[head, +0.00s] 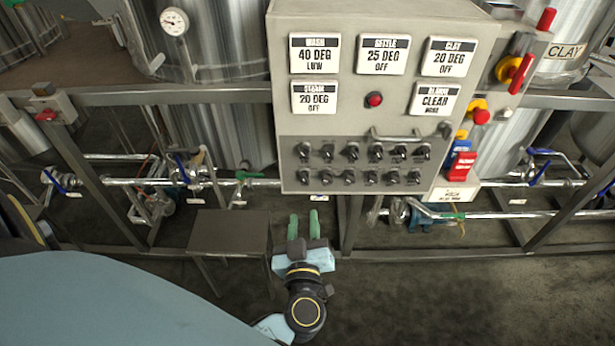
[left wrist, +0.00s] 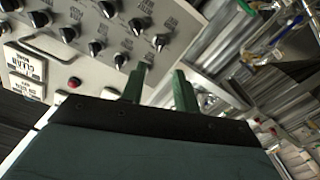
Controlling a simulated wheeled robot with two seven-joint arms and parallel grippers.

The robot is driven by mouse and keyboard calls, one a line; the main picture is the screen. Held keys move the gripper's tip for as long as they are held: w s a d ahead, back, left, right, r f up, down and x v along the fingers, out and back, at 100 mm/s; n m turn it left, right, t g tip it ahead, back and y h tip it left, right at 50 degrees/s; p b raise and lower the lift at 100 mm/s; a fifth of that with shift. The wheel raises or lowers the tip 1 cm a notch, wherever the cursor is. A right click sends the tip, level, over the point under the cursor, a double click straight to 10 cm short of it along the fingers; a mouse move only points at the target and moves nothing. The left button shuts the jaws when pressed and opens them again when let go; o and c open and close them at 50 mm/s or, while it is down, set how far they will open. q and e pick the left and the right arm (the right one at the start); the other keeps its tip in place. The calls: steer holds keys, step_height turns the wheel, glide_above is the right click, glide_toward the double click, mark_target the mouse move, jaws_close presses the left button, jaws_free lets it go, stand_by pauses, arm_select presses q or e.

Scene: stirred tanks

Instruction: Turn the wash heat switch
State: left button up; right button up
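The grey control panel (head: 395,120) carries two rows of small black rotary switches (head: 351,151) along its lower part. Their labels are too small to read, so I cannot tell which is the wash heat switch. The wash display (head: 315,55) at the panel's upper left reads 40 DEG LOW. My left gripper (head: 304,226) is below the panel's lower left edge, its green fingers apart with nothing between them. In the left wrist view the fingers (left wrist: 159,88) also stand apart, with the black switches (left wrist: 97,48) beyond them at upper left. My right gripper is not in view.
A red button (head: 374,99) and a metal handle (head: 395,136) stand out from the panel. A dark small table (head: 229,232) is left of my gripper. Pipes with valves (head: 190,180) run along the frame below the tanks. The floor right of my gripper is clear.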

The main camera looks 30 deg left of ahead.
mark_target(304, 181)
arm_select(q)
steer(key=b+x, duration=0.1)
steer(key=x, duration=1)
steer(key=shift+w+a, duration=0.15)
steer(key=shift+w, duration=0.2)
jaws_close()
